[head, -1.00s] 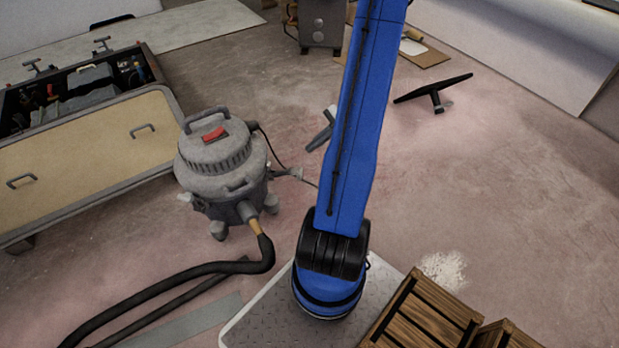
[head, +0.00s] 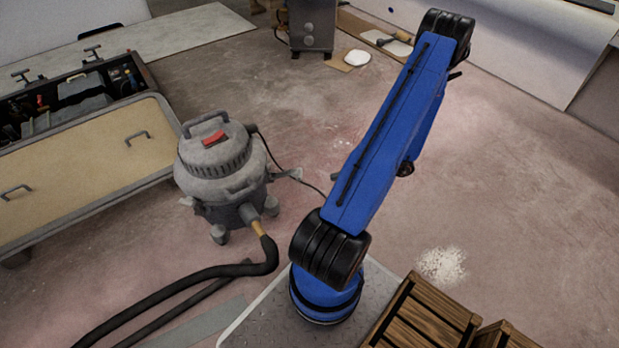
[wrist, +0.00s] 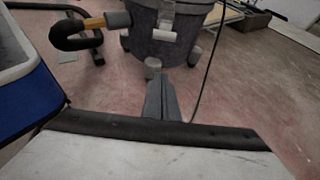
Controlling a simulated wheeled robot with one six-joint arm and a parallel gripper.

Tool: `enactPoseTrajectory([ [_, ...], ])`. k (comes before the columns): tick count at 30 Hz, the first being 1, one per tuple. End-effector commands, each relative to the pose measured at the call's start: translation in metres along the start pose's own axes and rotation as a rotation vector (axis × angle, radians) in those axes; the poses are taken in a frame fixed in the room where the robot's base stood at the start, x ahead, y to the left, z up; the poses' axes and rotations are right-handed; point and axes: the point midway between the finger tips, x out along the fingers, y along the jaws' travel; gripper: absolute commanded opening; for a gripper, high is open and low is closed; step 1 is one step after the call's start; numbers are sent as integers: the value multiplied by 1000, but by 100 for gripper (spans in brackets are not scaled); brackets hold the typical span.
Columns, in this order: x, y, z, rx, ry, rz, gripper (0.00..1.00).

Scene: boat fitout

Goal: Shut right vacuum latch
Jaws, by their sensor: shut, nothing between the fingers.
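The vacuum (head: 222,165) is a grey drum with a red switch on its lid, standing on the floor left of my arm. Its right latch (head: 286,173) sticks outward from the side of the drum in the head view. In the wrist view the latch (wrist: 165,36) shows as a pale grey flap on the dark drum (wrist: 180,18). My gripper (wrist: 160,76) is shut and empty, its dark fingers pointing at the drum below the latch, apart from it. In the head view my gripper is mostly hidden behind my arm.
A black hose (head: 190,275) runs from the vacuum's front to the lower left. A thin cable (wrist: 204,68) hangs right of the fingers. A tool chest (head: 85,165) stands at left, wooden crates (head: 425,315) at lower right.

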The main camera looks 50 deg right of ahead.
Motion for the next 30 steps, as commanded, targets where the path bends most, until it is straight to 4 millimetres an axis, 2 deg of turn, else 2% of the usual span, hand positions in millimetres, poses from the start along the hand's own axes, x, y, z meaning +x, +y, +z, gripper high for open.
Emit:
enactPoseTrajectory([
  [12,0,1,-4,10,-4,-8,0],
  [17,7,1,-4,10,-5,-7,0],
  [23,36,1,-3,10,-5,-5,0],
  [30,78,1,-3,11,-5,-4,0],
])
